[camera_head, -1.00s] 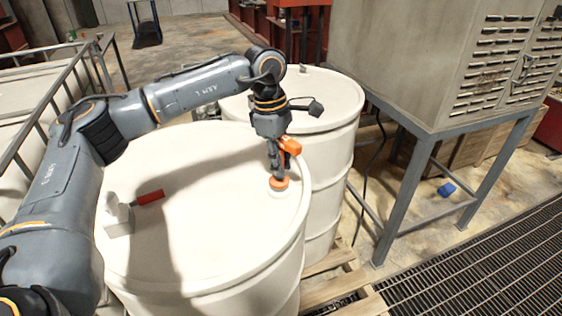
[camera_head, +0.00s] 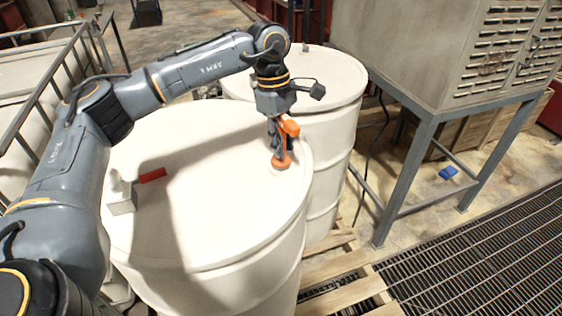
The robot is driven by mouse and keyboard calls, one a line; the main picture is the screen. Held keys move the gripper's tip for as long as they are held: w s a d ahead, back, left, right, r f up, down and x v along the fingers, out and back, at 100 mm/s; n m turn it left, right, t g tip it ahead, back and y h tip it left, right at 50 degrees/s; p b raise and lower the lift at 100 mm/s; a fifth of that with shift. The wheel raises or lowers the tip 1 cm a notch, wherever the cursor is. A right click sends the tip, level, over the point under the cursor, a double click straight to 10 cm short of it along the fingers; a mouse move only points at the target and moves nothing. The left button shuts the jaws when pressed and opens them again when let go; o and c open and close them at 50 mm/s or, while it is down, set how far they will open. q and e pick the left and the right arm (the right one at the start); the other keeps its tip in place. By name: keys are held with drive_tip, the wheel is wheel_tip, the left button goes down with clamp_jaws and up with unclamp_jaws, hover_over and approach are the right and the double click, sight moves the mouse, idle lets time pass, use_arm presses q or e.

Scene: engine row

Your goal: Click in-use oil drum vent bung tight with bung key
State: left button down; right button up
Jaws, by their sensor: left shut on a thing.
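The near cream oil drum (camera_head: 235,205) stands upright, its flat lid facing up. My left gripper (camera_head: 277,145) points down over the right part of the lid, close to the rim. It is shut on an orange tool, apparently the bung key (camera_head: 289,127). The tool's round orange lower end (camera_head: 281,160) is at the lid, where the vent bung would be. The bung itself is hidden, and I cannot tell how the key sits on it. My right gripper is not in view.
A pale block-like fitting (camera_head: 122,199) and a red handle (camera_head: 152,175) are on the lid's left. A second cream drum (camera_head: 335,80) stands behind. A grey cabinet (camera_head: 440,50) on a metal stand is at right. Wooden pallet slats (camera_head: 335,268) and floor grating (camera_head: 480,250) lie below.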

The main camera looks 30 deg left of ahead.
sight(282, 121)
use_arm(q)
drive_tip(key=shift+r+p, duration=1.75)
drive_tip(key=shift+r, duration=1)
drive_tip(key=shift+a, duration=0.1)
